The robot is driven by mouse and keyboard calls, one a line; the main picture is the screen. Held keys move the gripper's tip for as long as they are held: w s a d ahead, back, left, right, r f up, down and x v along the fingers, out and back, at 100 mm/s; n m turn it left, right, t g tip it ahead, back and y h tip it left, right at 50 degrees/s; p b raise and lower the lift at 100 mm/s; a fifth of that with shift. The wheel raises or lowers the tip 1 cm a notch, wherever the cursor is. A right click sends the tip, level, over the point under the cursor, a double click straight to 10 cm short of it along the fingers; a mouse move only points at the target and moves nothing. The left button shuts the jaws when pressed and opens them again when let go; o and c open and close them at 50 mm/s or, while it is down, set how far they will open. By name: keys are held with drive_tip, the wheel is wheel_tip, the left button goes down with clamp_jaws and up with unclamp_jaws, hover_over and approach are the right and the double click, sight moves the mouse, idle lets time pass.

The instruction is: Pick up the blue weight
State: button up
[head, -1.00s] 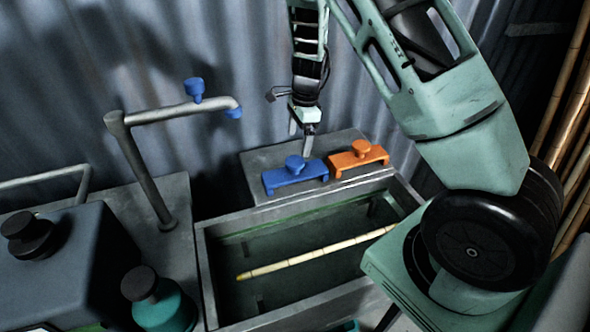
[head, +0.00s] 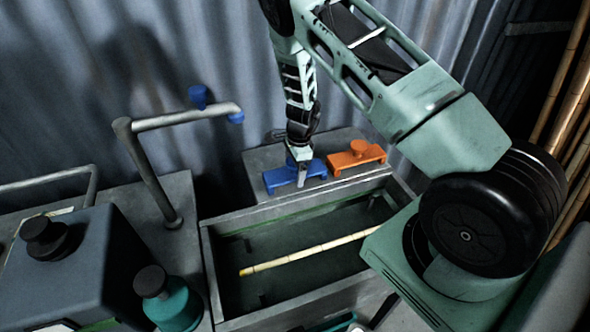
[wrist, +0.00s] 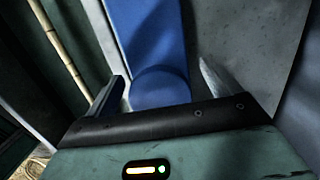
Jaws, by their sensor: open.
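The blue weight (head: 275,181) lies on the grey ledge behind the trough, left of the orange weight (head: 356,156). My gripper (head: 302,172) is down at the blue weight and partly hides its middle and knob. In the wrist view my gripper (wrist: 160,88) is open, with one finger on each side of the blue weight's round knob (wrist: 160,86). The weight's long blue bar (wrist: 147,30) runs up from the knob. I cannot tell whether a finger touches it.
The trough (head: 207,262) in front of the ledge holds a pale rattan pole (head: 310,252). A grey pipe tap (head: 150,170) with a blue handle stands to the left. A dark box (head: 90,255) and a teal bottle (head: 175,308) are at the lower left.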

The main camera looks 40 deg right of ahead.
drive_tip(key=c, duration=1.7)
drive_tip(key=shift+r, duration=0.1)
wheel_tip(320, 180, up, 10)
drive_tip(key=b, duration=0.3)
